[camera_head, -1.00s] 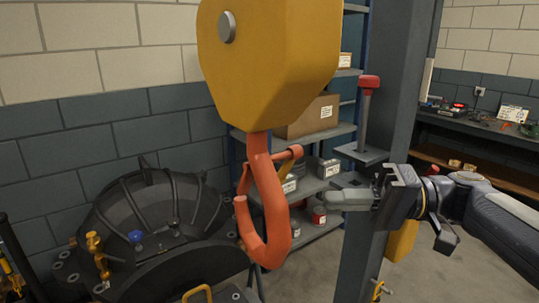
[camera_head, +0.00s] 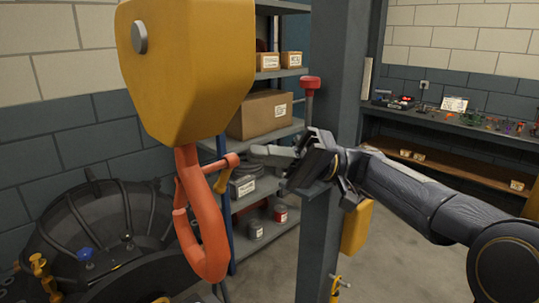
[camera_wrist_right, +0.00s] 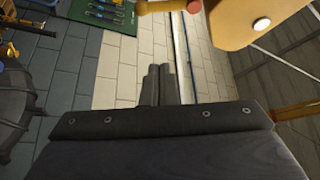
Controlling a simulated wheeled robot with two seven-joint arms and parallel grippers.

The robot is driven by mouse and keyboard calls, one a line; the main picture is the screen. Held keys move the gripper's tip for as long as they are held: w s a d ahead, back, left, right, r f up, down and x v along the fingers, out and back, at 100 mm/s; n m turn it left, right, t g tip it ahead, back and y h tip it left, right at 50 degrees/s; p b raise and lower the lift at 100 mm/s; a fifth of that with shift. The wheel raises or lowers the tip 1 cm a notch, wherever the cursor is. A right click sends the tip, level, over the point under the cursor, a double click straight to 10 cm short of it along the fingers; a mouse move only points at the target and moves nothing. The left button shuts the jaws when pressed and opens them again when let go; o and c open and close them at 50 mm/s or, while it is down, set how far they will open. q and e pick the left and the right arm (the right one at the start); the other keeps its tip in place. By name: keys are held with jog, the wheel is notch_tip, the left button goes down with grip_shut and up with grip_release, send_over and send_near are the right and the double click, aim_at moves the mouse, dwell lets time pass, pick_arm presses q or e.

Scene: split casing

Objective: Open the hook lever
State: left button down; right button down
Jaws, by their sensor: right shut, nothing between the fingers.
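The big orange-red hook (camera_head: 203,225) hangs from the yellow hook block (camera_head: 190,60). The hook lever (camera_head: 221,170) is a small orange-red and yellow piece at the hook's upper right, across the throat. My right gripper (camera_head: 270,152) is just right of the lever, its fingers shut and pointing left toward it; whether they touch cannot be told. My left gripper is out of view.
A grey steel column (camera_head: 335,120) stands behind my right arm. Shelves with a cardboard box (camera_head: 258,114) are behind the hook. A dark round casing (camera_head: 75,235) sits at the lower left. A workbench (camera_head: 460,125) runs along the right wall.

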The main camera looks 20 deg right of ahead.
aim_at(232, 164)
jog(key=a, duration=0.2)
jog(key=s+a+p, duration=0.1)
jog(key=a, duration=0.1)
jog(key=a+p, duration=0.1)
jog(key=a, duration=0.1)
jog(key=shift+s+r, duration=0.25)
jog(key=shift+s, duration=0.15)
jog(key=shift+s+f+p, duration=0.3)
jog(key=shift+s+f, duration=0.1)
jog(key=shift+s, duration=0.05)
